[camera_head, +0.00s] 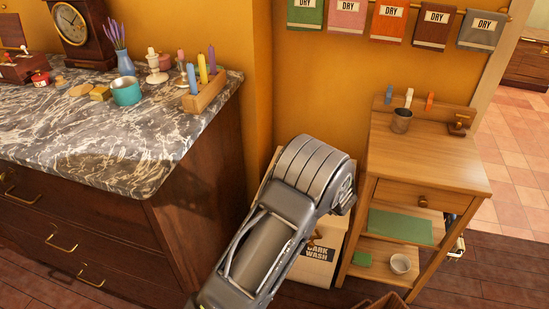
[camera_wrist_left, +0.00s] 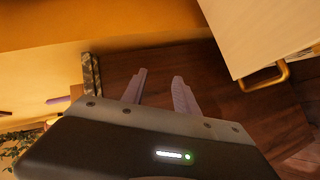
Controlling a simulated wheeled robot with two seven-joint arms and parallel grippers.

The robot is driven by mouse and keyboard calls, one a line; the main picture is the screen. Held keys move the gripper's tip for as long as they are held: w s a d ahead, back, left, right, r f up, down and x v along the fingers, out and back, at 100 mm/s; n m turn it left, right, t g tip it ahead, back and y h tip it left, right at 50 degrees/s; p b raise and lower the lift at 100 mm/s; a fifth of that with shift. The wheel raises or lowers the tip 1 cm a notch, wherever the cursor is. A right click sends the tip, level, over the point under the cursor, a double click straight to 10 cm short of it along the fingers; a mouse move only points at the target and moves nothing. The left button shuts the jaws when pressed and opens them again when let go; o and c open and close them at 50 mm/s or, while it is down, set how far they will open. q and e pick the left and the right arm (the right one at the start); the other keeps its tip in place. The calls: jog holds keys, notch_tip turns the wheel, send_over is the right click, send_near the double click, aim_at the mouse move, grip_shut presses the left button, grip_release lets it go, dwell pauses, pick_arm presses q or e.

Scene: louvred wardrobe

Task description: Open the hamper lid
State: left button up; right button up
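The hamper (camera_head: 311,269) is a cream box with a "DARK WASH" label, standing on the floor between the dark cabinet and the wooden stand. My left arm covers most of it in the head view, including its top. In the left wrist view, a cream panel (camera_wrist_left: 245,25) with a brass handle (camera_wrist_left: 268,79) lies to the right of my left gripper; it looks like part of the hamper. My left gripper (camera_wrist_left: 159,77) is open, with nothing between its fingers, and apart from the handle. The head view hides its fingers behind my arm. My right gripper is not seen.
A wooden stand (camera_head: 430,165) with a drawer and shelves is close on the right. The orange wall (camera_head: 340,85) is behind, with towels hanging above.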

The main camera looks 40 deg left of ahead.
pick_arm(q)
jog(key=shift+a, duration=0.1)
jog(key=x, duration=0.7)
jog(key=shift+w+a, duration=0.15)
jog(key=shift+a, duration=0.15)
jog(key=shift+f, duration=0.15)
grip_shut()
jog(key=c, duration=0.8)
grip_release()
grip_release()
